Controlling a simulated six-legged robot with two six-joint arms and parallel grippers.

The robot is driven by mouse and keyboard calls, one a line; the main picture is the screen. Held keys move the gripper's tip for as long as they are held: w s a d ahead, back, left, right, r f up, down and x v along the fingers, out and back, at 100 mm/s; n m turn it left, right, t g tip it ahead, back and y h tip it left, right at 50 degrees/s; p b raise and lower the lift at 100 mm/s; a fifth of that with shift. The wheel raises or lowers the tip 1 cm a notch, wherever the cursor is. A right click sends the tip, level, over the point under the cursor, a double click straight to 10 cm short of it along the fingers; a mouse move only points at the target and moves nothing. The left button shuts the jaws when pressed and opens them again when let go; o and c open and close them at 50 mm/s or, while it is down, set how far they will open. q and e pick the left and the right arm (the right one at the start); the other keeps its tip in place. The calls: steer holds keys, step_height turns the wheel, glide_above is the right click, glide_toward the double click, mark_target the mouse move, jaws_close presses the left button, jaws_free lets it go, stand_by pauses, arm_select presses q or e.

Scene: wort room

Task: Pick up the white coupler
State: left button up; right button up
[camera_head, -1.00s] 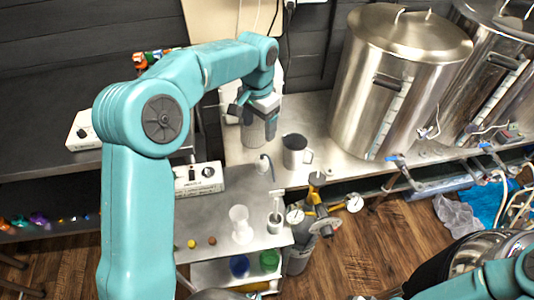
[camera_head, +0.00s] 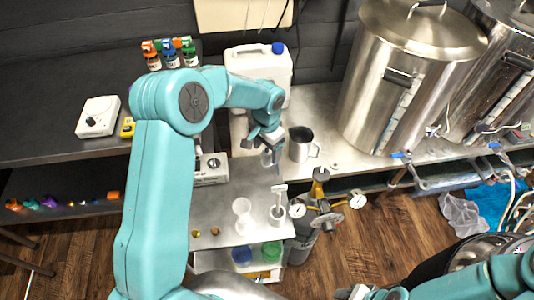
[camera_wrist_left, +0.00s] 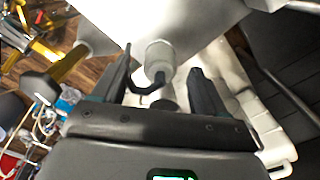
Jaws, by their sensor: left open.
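A pale white cylindrical piece, which looks like the white coupler (camera_wrist_left: 160,55), is in the left wrist view with a dark curved hook in front of it. It lies just beyond and between the fingertips of my left gripper (camera_wrist_left: 160,82), which is open; contact cannot be told. In the head view my left gripper (camera_head: 266,150) is low over the steel bench, left of the metal mug, and mostly hides the pale piece. My right gripper (camera_head: 358,292) shows only partly at the bottom edge, and its jaws are unclear.
A white jug (camera_head: 258,68) stands behind my left gripper, and a metal mug (camera_head: 301,144) is close on its right. A white hourglass-shaped vessel (camera_head: 243,217) and a small cup (camera_head: 277,214) stand in front. A large steel kettle (camera_head: 400,80) is to the right.

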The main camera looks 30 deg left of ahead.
arm_select(q)
steer(key=shift+f, duration=1.4)
steer(key=c, duration=1.1)
steer(key=shift+c, duration=0.2)
